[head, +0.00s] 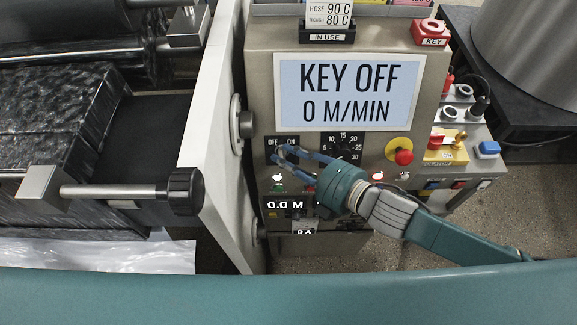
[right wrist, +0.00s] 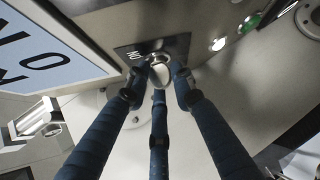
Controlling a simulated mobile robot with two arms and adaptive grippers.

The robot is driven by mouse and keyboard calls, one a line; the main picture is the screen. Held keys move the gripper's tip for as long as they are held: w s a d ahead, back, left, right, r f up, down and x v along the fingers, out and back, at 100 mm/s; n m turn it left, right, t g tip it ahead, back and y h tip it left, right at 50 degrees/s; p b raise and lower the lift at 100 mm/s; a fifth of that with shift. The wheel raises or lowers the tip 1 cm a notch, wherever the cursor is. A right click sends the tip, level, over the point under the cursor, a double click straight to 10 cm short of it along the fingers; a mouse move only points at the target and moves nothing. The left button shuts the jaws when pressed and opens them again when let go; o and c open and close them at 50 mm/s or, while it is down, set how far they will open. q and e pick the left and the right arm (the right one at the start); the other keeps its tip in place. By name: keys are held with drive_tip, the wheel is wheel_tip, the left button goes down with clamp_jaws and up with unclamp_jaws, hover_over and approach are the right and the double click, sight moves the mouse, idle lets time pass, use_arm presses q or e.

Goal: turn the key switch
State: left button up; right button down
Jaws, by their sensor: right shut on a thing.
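The key switch (head: 283,142) sits on the control panel (head: 262,92), under the left part of the screen, on a dark plate marked OFF and ON. The screen (head: 347,91) reads KEY OFF and 0 M/MIN. My right gripper (head: 280,156) reaches in from the right with its blue fingers at the switch and partly hides it. In the right wrist view the fingers are closed around the round metal key head (right wrist: 158,74) in front of the plate (right wrist: 178,46). The key's exact angle is hard to tell. My left gripper is not in view.
A dial (head: 342,147) and a red stop button (head: 404,156) are right of the switch. Lit buttons and a small display (head: 286,205) lie below. The white machine side wall (head: 212,125) stands close on the left. A box with a yellow part (head: 446,146) is at the right.

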drive_tip(key=m+t+b, duration=0.3)
drive_tip(key=m+b, duration=0.1)
drive_tip(key=b, duration=0.1)
drive_tip(key=f+m+t+h+b, duration=0.1)
drive_tip(key=m+t+b, duration=0.1)
drive_tip(key=m+b, duration=0.2)
drive_tip(key=m+t+b, duration=0.3)
drive_tip(key=m+b, duration=0.1)
drive_tip(key=b, duration=0.2)
drive_tip(key=shift+s+a+f+t+h, duration=0.15)
drive_tip(key=shift+s+a+t+h, duration=0.15)
drive_tip(key=shift+a, duration=0.05)
drive_tip(key=c, duration=1.8)
unclamp_jaws()
drive_tip(key=shift+a, duration=0.1)
drive_tip(key=shift+o, duration=0.2)
